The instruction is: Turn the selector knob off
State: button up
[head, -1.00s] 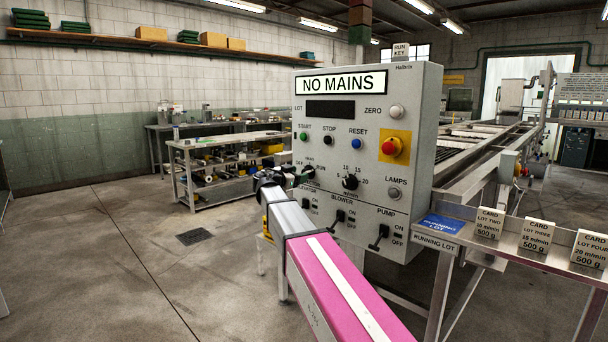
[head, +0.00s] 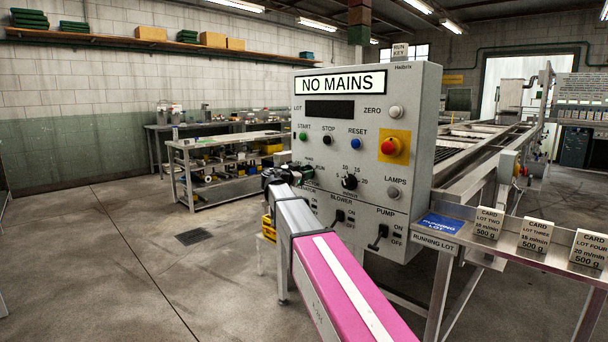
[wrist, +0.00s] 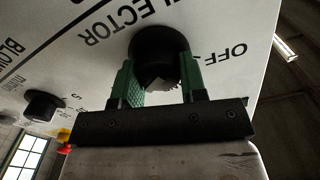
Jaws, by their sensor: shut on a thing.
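The selector knob (wrist: 153,42) is a round black knob on the pale panel, under the upside-down SELECTOR lettering in the wrist view. The word OFF is printed to its right there. My gripper (wrist: 158,80) has its green ribbed fingers on either side of the knob, shut on it. In the head view my gripper (head: 290,174) is at the left side of the control panel (head: 415,150) and hides the knob and the OFF label. Which mark the knob points at cannot be told.
The panel's sign (head: 341,83) reads NO MAINS and its display (head: 331,110) is dark. A black speed knob (head: 349,182), blower switch (head: 338,216), pump switch (head: 377,237) and red button (head: 391,147) are close by. The floor at left is open.

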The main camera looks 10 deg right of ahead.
jog(key=shift+n, duration=0.4)
jog(key=n, duration=0.5)
jog(key=shift+w, duration=0.1)
jog(key=n, duration=0.5)
jog(key=shift+a+n, duration=0.1)
jog(key=shift+n, duration=0.3)
jog(key=n, duration=0.6)
jog(key=shift+w+f, duration=0.1)
jog(key=shift+f, duration=0.05)
jog(key=n, duration=0.6)
jog(key=shift+f, duration=0.15)
jog(key=shift+n, duration=0.3)
jog(key=o, duration=0.9)
jog(key=shift+a, duration=0.1)
